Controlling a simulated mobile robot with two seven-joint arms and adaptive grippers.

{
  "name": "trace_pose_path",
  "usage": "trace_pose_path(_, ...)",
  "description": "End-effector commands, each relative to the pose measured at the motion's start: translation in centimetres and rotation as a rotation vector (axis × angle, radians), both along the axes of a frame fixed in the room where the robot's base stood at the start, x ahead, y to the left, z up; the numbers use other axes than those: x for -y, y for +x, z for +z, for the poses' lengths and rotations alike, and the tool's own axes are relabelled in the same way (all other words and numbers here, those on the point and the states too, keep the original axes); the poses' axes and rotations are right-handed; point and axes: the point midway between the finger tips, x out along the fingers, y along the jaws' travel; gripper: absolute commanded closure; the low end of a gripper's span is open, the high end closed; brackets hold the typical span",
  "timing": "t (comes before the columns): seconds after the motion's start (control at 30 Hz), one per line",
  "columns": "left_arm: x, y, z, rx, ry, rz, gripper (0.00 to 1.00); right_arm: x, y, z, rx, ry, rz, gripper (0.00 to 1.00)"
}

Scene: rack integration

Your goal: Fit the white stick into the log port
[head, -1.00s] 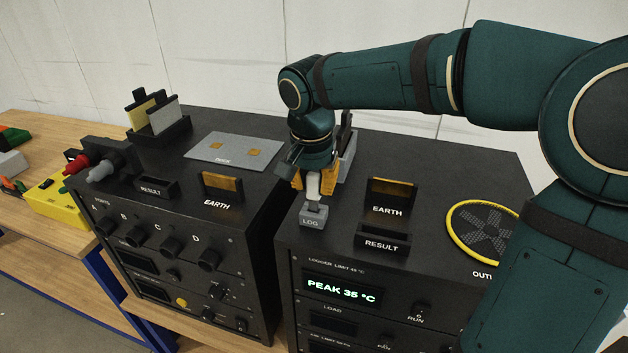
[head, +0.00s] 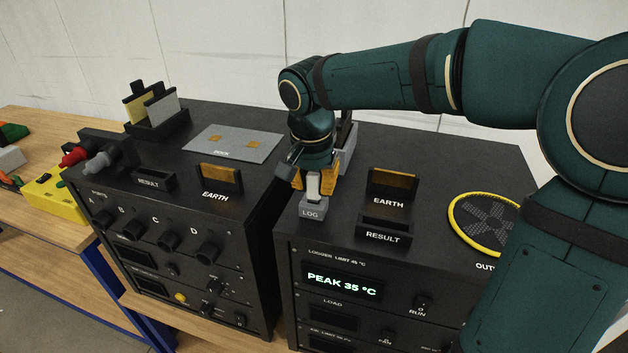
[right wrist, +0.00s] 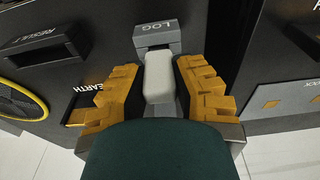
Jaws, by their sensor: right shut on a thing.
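The white stick (right wrist: 160,78) is between the orange fingers of my right gripper (right wrist: 158,85), which is shut on it. In the head view the white stick (head: 313,187) hangs upright below my right gripper (head: 314,181), directly over the grey log port (head: 312,209). The right wrist view shows the stick's far end at the grey log port (right wrist: 157,38), at or in its opening. I cannot tell how deep it sits. My left gripper is not in view.
The port stands on the black logger cabinet, whose display (head: 342,285) reads PEAK 35 °C. An EARTH holder (head: 392,186) and a RESULT slot (head: 383,234) stand to its right. A second black cabinet (head: 190,215) is on the left, across a narrow gap.

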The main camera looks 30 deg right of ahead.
Motion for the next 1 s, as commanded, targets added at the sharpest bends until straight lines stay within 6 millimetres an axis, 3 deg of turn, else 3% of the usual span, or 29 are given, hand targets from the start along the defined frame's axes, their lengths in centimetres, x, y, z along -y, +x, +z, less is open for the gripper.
trace_pose_path(0.1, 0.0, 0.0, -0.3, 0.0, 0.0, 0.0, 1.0, 0.0, 0.0, -0.4, 0.0, 0.0, 0.0, 1.0)
trace_pose_path(0.13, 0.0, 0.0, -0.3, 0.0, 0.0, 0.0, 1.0, 0.0, 0.0, -0.4, 0.0, 0.0, 0.0, 0.68)
trace_pose_path(0.2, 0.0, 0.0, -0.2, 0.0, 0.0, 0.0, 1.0, 0.0, 0.0, -0.3, 0.0, 0.0, 0.0, 0.45)
trace_pose_path(0.63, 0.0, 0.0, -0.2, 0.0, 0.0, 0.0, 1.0, -0.1, 0.0, 0.5, 0.004, 0.0, 0.0, 0.45)
trace_pose_path(1.0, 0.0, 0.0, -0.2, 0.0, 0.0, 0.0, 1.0, -0.8, -0.6, 7.5, 0.006, 0.001, 0.001, 0.45)
